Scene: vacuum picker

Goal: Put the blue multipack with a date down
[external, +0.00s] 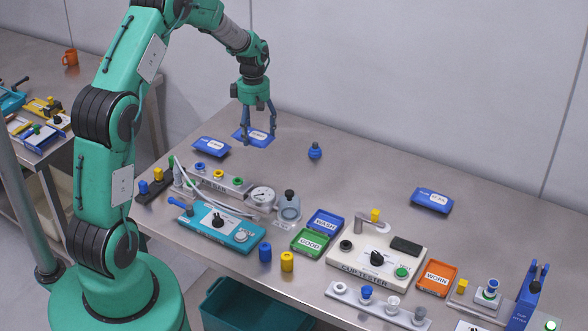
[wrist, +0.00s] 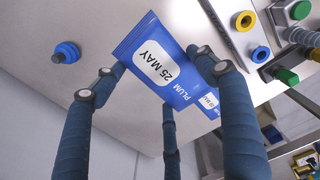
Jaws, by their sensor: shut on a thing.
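A blue multipack (wrist: 168,70) with a white label reading "25 MAY" and the word "PLUM" sits between the fingers of my gripper (wrist: 160,85) in the wrist view. My three-fingered gripper (external: 258,133) is shut on this pack, which also shows in the external view (external: 252,140) at the far left part of the bench. I cannot tell whether it touches the bench or hangs just above it. A second blue pack (external: 211,147) lies just left of it, partly hidden behind the held one in the wrist view (wrist: 208,101). A third blue pack (external: 431,200) lies at the right.
A blue suction cup (external: 315,151) stands right of my gripper. Nearer the front are a teal gauge unit (external: 245,239), a blue WASH tray (external: 324,222), a green GOOD tray (external: 308,242), a cup tester (external: 376,258) and an orange WORN tray (external: 437,278).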

